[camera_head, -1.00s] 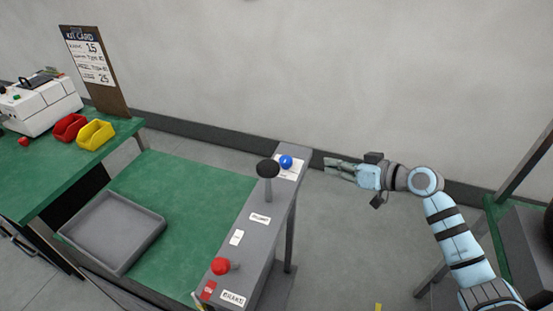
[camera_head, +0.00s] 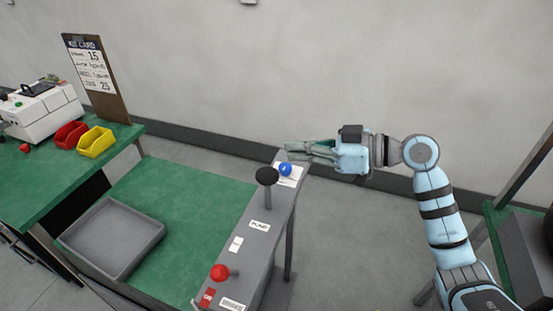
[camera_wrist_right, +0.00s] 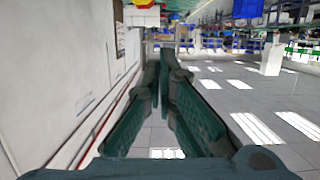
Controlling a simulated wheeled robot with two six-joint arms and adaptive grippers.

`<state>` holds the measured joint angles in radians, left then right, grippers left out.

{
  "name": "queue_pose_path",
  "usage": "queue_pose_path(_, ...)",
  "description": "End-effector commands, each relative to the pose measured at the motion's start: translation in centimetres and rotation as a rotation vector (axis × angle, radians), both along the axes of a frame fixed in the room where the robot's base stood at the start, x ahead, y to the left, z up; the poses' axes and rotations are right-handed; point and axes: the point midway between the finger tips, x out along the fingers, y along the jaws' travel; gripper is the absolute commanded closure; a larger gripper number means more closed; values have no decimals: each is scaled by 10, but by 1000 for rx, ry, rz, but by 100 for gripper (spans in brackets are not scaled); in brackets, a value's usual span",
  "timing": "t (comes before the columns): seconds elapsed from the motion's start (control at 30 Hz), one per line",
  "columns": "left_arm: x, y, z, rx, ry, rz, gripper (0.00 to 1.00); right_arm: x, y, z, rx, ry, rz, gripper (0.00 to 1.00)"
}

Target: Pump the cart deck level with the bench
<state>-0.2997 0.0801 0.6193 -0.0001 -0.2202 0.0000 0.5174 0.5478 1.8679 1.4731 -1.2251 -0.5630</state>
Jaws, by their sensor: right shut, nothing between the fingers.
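The cart deck (camera_head: 190,195) is a green surface lower than the green-topped bench (camera_head: 50,180) on its left. A grey console along the deck's right side carries a black-knobbed pump lever (camera_head: 267,177), a blue knob (camera_head: 285,169) at its far end and a red knob (camera_head: 220,272) at its near end. My right gripper (camera_head: 290,150) is shut and empty, just above and beyond the blue knob and to the upper right of the black knob. In the right wrist view its fingers (camera_wrist_right: 165,60) meet. My left gripper is not in view.
A grey tray (camera_head: 150,255) rests on the deck. The bench holds a red bin (camera_head: 70,134), a yellow bin (camera_head: 95,142), a white machine (camera_head: 45,112) and a kit card board (camera_head: 115,90). A wall stands close behind. Floor is clear right of the console.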

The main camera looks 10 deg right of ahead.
Motion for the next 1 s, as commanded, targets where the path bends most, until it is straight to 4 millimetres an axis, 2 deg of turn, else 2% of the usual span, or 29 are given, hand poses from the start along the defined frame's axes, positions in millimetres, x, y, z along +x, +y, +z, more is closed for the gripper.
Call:
queue_pose_path(0.23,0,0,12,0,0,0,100,29,44,-11,5,1,2,100)
queue_pose_path(0.3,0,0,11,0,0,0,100,28,41,-28,0,5,0,100)
queue_pose_path(0.43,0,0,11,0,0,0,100,28,40,-45,0,4,-1,100)
queue_pose_path(0.6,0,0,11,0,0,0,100,28,40,-52,-1,0,-1,100)
queue_pose_path(0.87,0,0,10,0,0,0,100,28,40,-53,0,0,-1,100)
queue_pose_path(1.0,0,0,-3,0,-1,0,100,28,40,-67,0,1,-1,100)
